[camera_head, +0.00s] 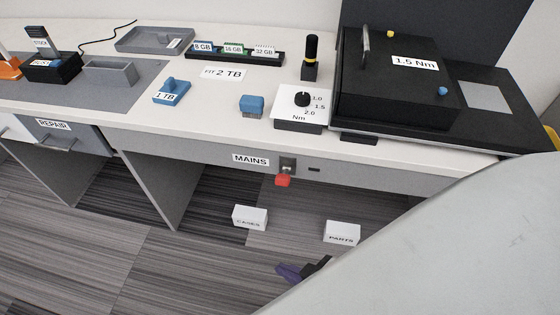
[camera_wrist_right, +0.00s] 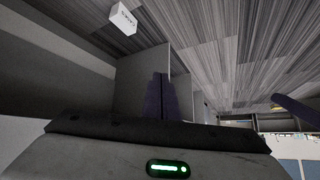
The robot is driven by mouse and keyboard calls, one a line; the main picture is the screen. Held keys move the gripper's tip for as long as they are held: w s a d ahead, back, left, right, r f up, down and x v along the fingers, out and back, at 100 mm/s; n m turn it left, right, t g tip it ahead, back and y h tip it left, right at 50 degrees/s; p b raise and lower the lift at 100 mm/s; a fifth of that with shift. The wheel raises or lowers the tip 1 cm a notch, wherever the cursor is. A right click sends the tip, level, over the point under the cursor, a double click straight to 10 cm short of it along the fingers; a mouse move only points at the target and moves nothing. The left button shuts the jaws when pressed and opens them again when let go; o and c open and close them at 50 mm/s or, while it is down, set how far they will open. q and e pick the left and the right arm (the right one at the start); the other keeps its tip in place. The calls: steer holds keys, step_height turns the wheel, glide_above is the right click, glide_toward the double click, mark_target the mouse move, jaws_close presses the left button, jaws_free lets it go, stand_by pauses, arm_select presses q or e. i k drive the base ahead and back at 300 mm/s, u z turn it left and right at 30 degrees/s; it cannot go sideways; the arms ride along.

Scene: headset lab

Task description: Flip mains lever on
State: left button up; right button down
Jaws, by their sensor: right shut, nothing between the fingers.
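The mains lever (camera_head: 283,181) has a red handle and hangs downward from a small metal bracket (camera_head: 288,164) on the grey front panel under the worktop. A white MAINS label (camera_head: 251,160) is just left of it. My right gripper (camera_head: 290,272) has purple fingers and is low over the floor, below and apart from the lever. Its wrist partly hides behind my large grey arm link. In the right wrist view its fingers (camera_wrist_right: 161,97) are together and empty; the lever does not show there. My left gripper is not in the head view.
White boxes marked CASES (camera_head: 250,217) and PARTS (camera_head: 342,232) are below the worktop (camera_head: 215,120), near my right gripper. A torque dial (camera_head: 301,105) and black 1.5 Nm case (camera_head: 395,80) stand above. A purple shape (camera_wrist_right: 296,112) at the wrist view's right is unclear.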

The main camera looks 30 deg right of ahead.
mark_target(284, 180)
steer(key=k, duration=0.25)
steer(key=z, duration=0.85)
